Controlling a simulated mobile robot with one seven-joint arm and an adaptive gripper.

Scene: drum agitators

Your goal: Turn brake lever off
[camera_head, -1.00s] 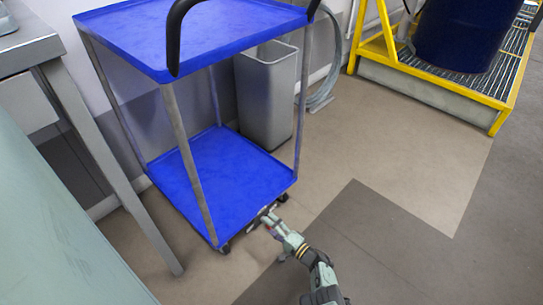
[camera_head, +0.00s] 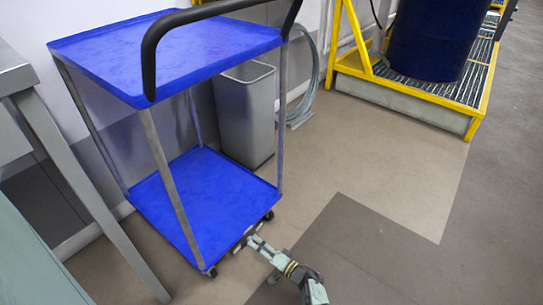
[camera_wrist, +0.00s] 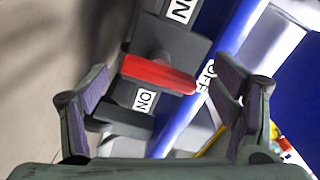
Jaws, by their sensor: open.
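The red brake lever (camera_wrist: 157,75) shows in the wrist view, mounted on a dark grey block beside the blue cart's edge. A white label (camera_wrist: 145,99) reading ON, upside down, is just below the lever, and a partly covered label that seems to read OFF (camera_wrist: 207,74) is at its right end. My gripper (camera_wrist: 164,80) is open, with one finger left of the lever and one right of it; I cannot tell whether either touches. In the head view my gripper (camera_head: 249,238) is low at the front edge of the blue cart (camera_head: 235,199); the lever is too small to tell there.
The cart has a black handle (camera_head: 149,60) and an upper shelf (camera_head: 190,45). A grey bin (camera_head: 246,115) stands behind it. A metal table (camera_head: 80,180) is at left. A dark blue drum (camera_head: 437,40) stands on a yellow-framed grate at the upper right. The floor to the right is clear.

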